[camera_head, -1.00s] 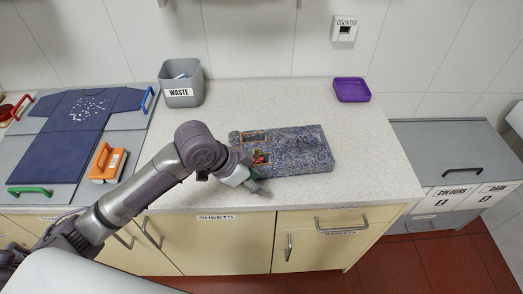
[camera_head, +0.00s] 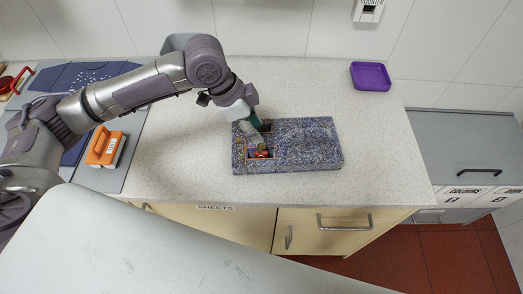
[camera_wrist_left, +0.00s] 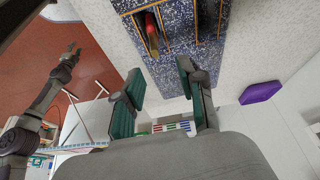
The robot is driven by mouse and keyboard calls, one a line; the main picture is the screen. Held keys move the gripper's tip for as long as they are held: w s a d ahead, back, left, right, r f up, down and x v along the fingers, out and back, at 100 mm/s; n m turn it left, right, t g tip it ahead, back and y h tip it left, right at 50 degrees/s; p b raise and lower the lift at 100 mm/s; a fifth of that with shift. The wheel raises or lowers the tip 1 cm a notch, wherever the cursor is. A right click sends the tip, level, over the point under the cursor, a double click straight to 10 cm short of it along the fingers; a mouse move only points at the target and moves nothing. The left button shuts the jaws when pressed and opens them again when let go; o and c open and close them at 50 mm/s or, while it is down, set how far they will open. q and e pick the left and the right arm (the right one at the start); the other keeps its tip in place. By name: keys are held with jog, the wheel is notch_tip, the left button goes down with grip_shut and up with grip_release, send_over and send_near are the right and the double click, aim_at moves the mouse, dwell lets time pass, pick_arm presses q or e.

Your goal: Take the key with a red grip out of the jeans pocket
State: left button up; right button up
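The jeans show as a blue speckled slab (camera_head: 310,150) with orange-stitched pocket outlines, flat on the pale counter. The red grip of the key (camera_head: 262,153) shows in the left pocket opening; the wrist view also shows the red key (camera_wrist_left: 151,28), with the rest of it partly hidden. My left gripper (camera_head: 255,124) is over the back left part of the jeans, behind the key. In the wrist view its two green-padded fingers (camera_wrist_left: 160,75) are apart with nothing held between them. What seems to be my right gripper (camera_wrist_left: 72,52) is small at the left, over the red floor.
A purple tray (camera_head: 371,76) stands at the back right of the counter. An orange-handled brush (camera_head: 104,147) lies at the left. The counter right of the jeans is clear.

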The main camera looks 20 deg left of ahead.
aim_at(261, 144)
pick_arm(q)
jog(key=shift+w+d+f, duration=0.15)
jog(key=shift+f, duration=0.5)
jog(key=x, duration=0.1)
jog(key=p+x, duration=0.1)
jog(key=x, duration=0.2)
jog(key=shift+s+f+p, duration=0.25)
jog(key=shift+s+p, duration=0.15)
jog(key=shift+w+f, duration=0.1)
jog(key=shift+f, duration=0.35)
pick_arm(e)
jog(key=shift+w+r, duration=0.9)
jog(key=shift+r, duration=0.15)
pick_arm(q)
grip_shut()
pick_arm(e)
jog(key=shift+a, duration=0.15)
